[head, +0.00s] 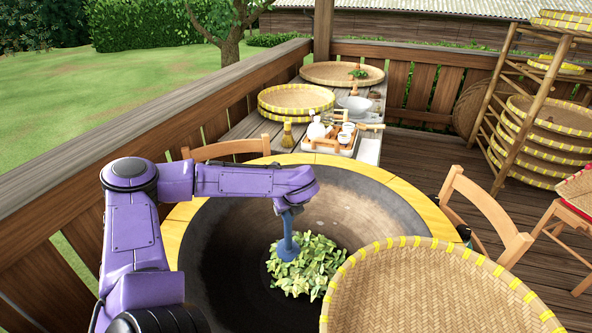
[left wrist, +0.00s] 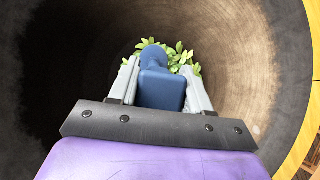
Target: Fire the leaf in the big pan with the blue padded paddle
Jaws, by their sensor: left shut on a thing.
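The big pan (head: 222,235) is a wide, deep dark bowl with a yellow rim. A heap of green leaf (head: 303,268) lies at its bottom. My left arm reaches over the pan from the left. My left gripper (head: 288,210) is shut on the blue padded paddle (head: 287,246), which points down with its lower end at the leaf. In the left wrist view the paddle (left wrist: 161,88) sits between the two grey fingers, and some leaf (left wrist: 178,55) shows behind it. The paddle partly hides the leaf. My right gripper is not in view.
A large woven basket tray (head: 425,295) covers the pan's front right. Wooden chairs (head: 485,205) stand right and behind. A table beyond holds woven trays (head: 296,98) and a tea tray (head: 330,146). A rack of baskets (head: 545,130) stands at right; a wooden railing (head: 130,130) runs left.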

